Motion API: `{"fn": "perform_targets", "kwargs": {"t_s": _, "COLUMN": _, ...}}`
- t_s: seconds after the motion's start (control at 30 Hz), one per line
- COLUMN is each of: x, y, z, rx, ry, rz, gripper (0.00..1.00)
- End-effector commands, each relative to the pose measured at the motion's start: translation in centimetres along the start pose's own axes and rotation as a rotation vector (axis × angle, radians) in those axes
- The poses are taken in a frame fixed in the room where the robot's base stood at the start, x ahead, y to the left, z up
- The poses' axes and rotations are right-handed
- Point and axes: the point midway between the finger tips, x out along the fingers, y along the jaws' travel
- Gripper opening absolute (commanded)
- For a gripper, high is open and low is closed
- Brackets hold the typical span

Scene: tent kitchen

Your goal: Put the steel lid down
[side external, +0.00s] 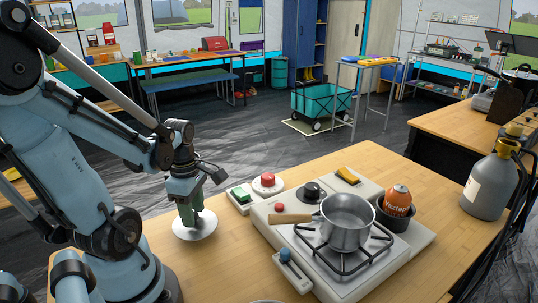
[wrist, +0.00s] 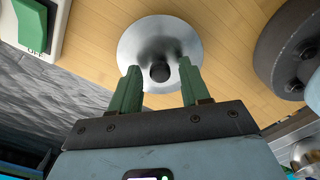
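The steel lid (side external: 208,230) is a shiny round disc at the left part of the wooden table, below my gripper (side external: 191,218). It looks flat and level on the tabletop. In the wrist view the lid (wrist: 160,35) shows with its dark knob (wrist: 160,72) between the two green fingers of my gripper (wrist: 158,64). The fingers stand apart, with a visible gap on each side of the knob, so the gripper is open. A steel saucepan (side external: 347,222) with a wooden handle stands uncovered on the stove's burner grate.
The camp stove (side external: 270,212) lies right of the lid. A green switch (side external: 241,195) and a red button (side external: 267,182) are close to my gripper. An orange canister (side external: 398,200) and a grey gas bottle (side external: 488,188) stand further right. Bare wood (side external: 160,252) surrounds the lid.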

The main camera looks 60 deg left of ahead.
Motion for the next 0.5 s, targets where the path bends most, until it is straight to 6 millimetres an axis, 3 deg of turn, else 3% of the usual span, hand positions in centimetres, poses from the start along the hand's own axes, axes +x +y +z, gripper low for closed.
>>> {"fn": "perform_targets", "kwargs": {"t_s": 0.5, "x": -0.88, "y": 0.03, "z": 0.00, "rx": 0.000, "ry": 0.000, "rz": 0.000, "gripper": 0.49}}
